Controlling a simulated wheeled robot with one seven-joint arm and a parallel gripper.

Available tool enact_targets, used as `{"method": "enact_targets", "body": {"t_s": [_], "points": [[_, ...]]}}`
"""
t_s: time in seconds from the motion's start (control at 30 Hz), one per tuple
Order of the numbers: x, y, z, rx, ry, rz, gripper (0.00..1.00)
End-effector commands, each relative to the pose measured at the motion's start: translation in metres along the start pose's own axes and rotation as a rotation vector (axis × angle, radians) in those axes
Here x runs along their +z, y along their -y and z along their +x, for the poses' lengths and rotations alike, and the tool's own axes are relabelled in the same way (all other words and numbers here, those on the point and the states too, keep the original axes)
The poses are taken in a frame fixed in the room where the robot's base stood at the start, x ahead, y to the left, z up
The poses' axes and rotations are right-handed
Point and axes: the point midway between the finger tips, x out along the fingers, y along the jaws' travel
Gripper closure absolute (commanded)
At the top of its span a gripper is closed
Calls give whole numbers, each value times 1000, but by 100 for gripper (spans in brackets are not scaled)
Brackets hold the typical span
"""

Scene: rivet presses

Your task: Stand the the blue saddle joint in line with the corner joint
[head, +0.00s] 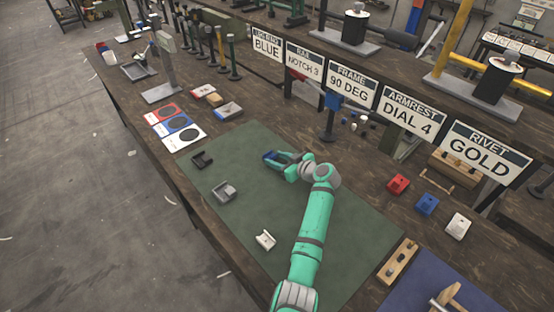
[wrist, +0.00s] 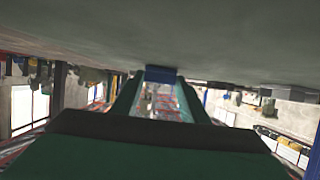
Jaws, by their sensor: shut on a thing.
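My gripper (head: 274,158) is low over the far part of the green mat (head: 310,215). It is shut on a small blue piece, which I take as the blue saddle joint (head: 268,155). In the wrist view the blue saddle joint (wrist: 160,74) is between the fingertips, close to the mat surface; I cannot tell whether it touches. To the left on the mat lie a black bracket-like piece (head: 202,160) and a grey block-like piece (head: 224,191). A white piece (head: 265,239) lies nearer. I cannot tell which of them is the corner joint.
Red, blue and white cards (head: 176,122) lie beyond the mat's left corner. A red block (head: 398,184), a blue block (head: 427,204) and a white block (head: 458,226) stand right of the mat. Signs line the bench's back. The mat between the loose pieces and my gripper is clear.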

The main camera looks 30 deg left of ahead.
Motion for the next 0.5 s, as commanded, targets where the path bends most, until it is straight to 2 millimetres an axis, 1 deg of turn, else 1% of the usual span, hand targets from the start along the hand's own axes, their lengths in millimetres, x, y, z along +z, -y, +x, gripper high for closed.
{"method": "enact_targets", "body": {"t_s": [0.17, 0.2, 0.23, 0.27, 0.5], "points": [[3, 0, 1, 0, 1, 0, 81], [2, 0, 1, 0, 1, 0, 50], [2, 0, 1, 0, 1, 0, 43], [2, 0, 1, 0, 1, 0, 41], [2, 0, 1, 0, 1, 0, 41]]}}
